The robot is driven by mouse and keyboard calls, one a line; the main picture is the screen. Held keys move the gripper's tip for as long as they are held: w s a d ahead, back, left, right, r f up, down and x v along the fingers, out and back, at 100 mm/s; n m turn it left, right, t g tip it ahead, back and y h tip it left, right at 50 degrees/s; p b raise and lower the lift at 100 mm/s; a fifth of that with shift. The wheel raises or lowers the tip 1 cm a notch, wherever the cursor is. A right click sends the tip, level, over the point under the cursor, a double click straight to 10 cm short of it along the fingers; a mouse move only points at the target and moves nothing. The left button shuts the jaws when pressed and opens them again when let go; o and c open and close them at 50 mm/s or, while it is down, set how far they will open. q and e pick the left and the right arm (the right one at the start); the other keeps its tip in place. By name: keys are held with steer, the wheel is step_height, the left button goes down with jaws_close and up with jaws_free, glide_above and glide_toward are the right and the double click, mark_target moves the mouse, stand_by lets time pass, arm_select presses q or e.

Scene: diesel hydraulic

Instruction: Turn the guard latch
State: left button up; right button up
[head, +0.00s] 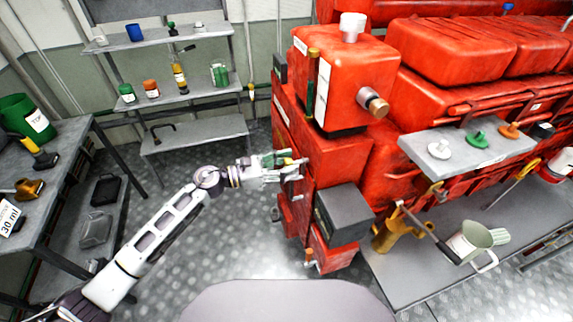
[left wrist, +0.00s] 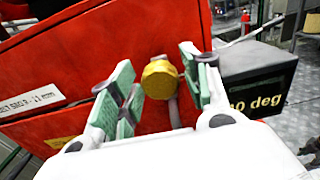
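The guard latch looks to be the yellow round knob (left wrist: 160,78) on the red engine face (left wrist: 130,35) in the left wrist view, with a grey stem below it. My left gripper (head: 280,162) is at the left side of the red engine in the head view. Its green-padded fingers are spread, one on each side of the knob, with visible gaps to it. In the head view the fingers partly hide the knob. My right gripper is not in view.
A dark box (head: 344,212) juts from the engine right of the gripper; its label, ending in "0 deg", is partly hidden. A grey shelf with coloured caps (head: 466,148) and a lower bench (head: 415,285) lie right. Floor between the left table (head: 75,150) and engine is mostly clear.

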arm_select(q)
steer(key=c, duration=0.7)
